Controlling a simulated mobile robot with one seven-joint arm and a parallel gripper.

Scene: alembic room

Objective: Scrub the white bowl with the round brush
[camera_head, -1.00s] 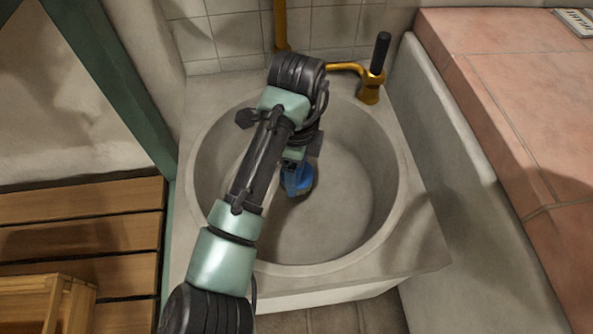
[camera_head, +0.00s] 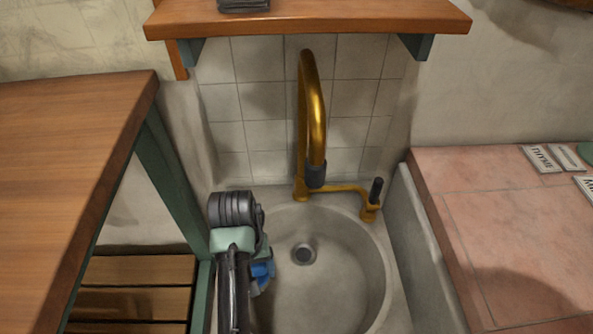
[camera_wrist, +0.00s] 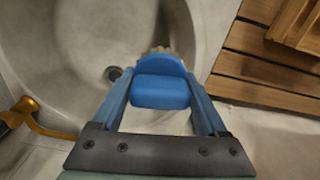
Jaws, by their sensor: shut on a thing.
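My gripper (camera_wrist: 160,88) has blue fingers. It is shut on a small blue piece with pale bristles at its far end, which looks like the round brush (camera_wrist: 158,52). In the head view my gripper (camera_head: 263,272) is over the left side of a pale round sink basin (camera_head: 335,290), partly hidden by my arm. In the wrist view the brush is above the basin's edge area, with the basin (camera_wrist: 60,60) beyond it. I cannot tell whether the bristles touch the basin. No separate white bowl shows.
A brass tap (camera_head: 313,110) rises behind the basin, with a dark-handled brass lever (camera_head: 369,208) at right. A wooden shelf (camera_head: 320,20) hangs above. A wooden counter (camera_head: 70,150) is at left and a pink tiled counter (camera_head: 500,240) at right. The basin's drain (camera_head: 303,253) is uncovered.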

